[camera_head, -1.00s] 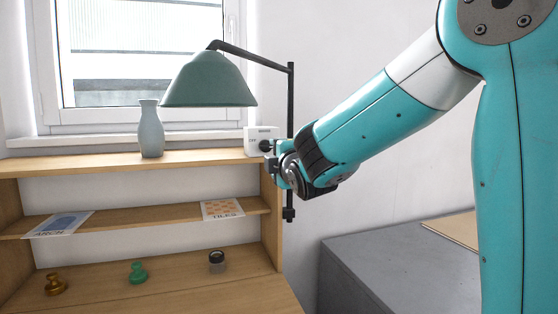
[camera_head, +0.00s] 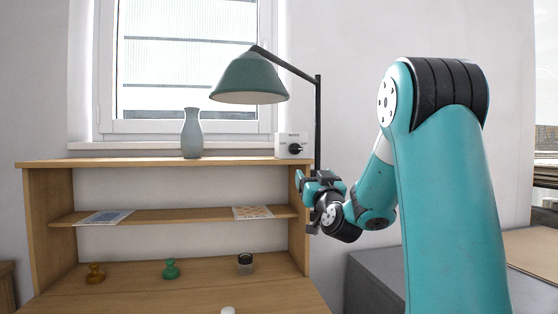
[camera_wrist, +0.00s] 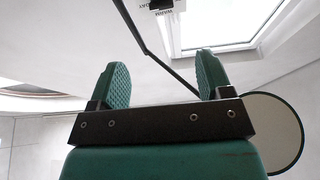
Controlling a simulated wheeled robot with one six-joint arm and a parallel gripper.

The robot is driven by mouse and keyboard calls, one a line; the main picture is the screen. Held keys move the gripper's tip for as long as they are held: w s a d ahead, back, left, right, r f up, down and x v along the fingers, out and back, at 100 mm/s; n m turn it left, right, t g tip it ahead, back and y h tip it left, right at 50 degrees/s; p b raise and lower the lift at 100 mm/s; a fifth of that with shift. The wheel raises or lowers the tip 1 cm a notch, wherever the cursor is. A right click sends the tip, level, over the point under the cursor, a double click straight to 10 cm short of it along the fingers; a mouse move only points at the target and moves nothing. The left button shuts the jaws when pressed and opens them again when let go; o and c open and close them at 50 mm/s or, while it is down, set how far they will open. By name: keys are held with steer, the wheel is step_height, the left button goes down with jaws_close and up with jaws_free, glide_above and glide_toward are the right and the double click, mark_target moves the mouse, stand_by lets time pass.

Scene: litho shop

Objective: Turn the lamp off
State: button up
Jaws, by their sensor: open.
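The lamp has a green shade (camera_head: 249,80) on a dark jointed arm and upright pole (camera_head: 318,120) at the right end of the shelf unit. The inside of the shade looks pale; I cannot tell whether it is lit. A white switch box (camera_head: 291,141) with a black knob (camera_head: 296,149) stands on the top board, under the shade's right side. My gripper (camera_head: 308,190) is below the box, near the unit's right end. In the wrist view its fingers (camera_wrist: 163,78) are apart and empty. Part of the box (camera_wrist: 161,6) shows upside down at the top edge there.
A grey-blue vase (camera_head: 192,136) stands left of the box on the shelf unit (camera_head: 110,163). Below are two printed sheets (camera_head: 104,217), a brown pawn-like piece (camera_head: 95,273), a green one (camera_head: 171,268) and a small dark-topped jar (camera_head: 245,264). A grey cabinet (camera_head: 372,283) stands at right.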

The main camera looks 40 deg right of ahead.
mark_target(298, 150)
steer(key=p+x, duration=1.2)
steer(key=x, duration=0.4)
steer(key=shift+a+r, duration=0.1)
steer(key=shift+w+d+r, duration=0.1)
steer(key=shift+w+d, duration=0.2)
steer(key=shift+w, duration=0.15)
steer(key=c, duration=0.9)
steer(key=shift+d, duration=0.15)
